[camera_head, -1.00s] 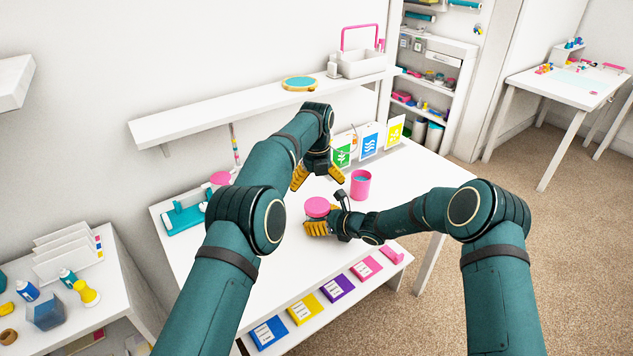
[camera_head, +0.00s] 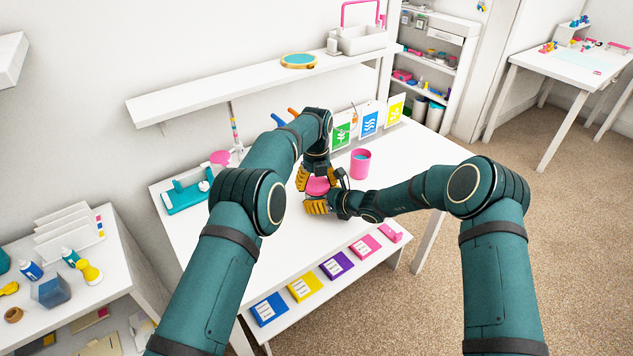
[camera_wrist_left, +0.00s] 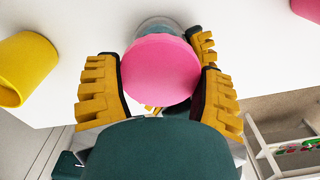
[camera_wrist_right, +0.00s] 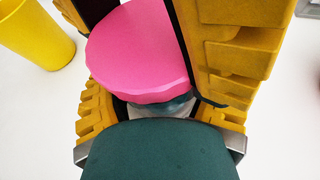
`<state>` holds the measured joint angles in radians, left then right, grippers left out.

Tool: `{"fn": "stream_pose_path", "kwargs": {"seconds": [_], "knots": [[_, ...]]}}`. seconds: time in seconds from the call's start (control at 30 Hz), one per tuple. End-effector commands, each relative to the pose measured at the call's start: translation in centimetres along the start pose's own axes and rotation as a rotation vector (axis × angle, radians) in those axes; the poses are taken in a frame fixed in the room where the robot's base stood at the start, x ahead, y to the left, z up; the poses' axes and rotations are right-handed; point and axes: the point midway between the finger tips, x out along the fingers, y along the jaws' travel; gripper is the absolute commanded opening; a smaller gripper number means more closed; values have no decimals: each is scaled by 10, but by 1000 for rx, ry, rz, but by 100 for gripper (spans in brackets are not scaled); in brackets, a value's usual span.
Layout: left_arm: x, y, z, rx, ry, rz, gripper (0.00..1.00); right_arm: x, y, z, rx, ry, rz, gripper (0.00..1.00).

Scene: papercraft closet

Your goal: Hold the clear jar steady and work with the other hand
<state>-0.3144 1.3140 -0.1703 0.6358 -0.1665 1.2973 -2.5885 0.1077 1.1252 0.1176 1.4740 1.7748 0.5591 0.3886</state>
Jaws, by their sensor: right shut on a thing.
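The clear jar (camera_wrist_left: 158,25) with a round pink lid (camera_head: 318,186) stands on the white table. My right gripper (camera_head: 318,205) is shut on the jar's body below the lid; the clear side also shows in the right wrist view (camera_wrist_right: 178,108). My left gripper (camera_head: 313,180) is over the jar from above, open, with its fingers on both sides of the lid. In the left wrist view the lid (camera_wrist_left: 160,70) lies between these fingers; whether they touch it I cannot tell. Most of the jar's body is hidden by the lid and fingers.
A pink cup (camera_head: 361,164) stands on the table right of the jar. A yellow cup (camera_wrist_left: 26,68) is nearby in the wrist views. Upright picture cards (camera_head: 369,122) line the back; a teal tool (camera_head: 187,196) is at the left.

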Motion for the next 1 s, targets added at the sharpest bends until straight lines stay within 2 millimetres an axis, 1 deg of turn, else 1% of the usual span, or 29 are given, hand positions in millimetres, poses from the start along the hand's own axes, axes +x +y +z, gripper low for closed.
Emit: {"fn": "stream_pose_path", "kwargs": {"seconds": [0.03,0.07,0.1,0.2,0.27,0.4,0.5,0.8,0.83,0.9,1.0], "knots": [[0,0,0,0,0,1,44,0,0,0,0,-1,-1,0],[0,0,0,0,0,1,33,0,0,0,0,-1,0,0],[0,0,0,0,0,1,27,0,0,0,0,-1,-1,0],[0,0,0,-11,0,1,27,0,0,0,0,-1,-1,0],[0,0,0,-50,0,1,27,0,0,0,0,-1,-1,0],[0,0,0,-200,0,1,27,0,0,0,0,-1,-1,0],[0,0,0,-275,0,1,27,0,0,0,0,-1,-1,0],[0,0,0,-299,0,1,26,0,0,0,0,-1,-1,0],[0,0,0,-299,0,1,76,0,0,0,0,-1,-1,0],[0,0,0,-299,0,1,98,0,0,0,0,-1,-1,0],[0,0,0,-298,0,1,98,0,0,0,0,-1,-1,0]]}}
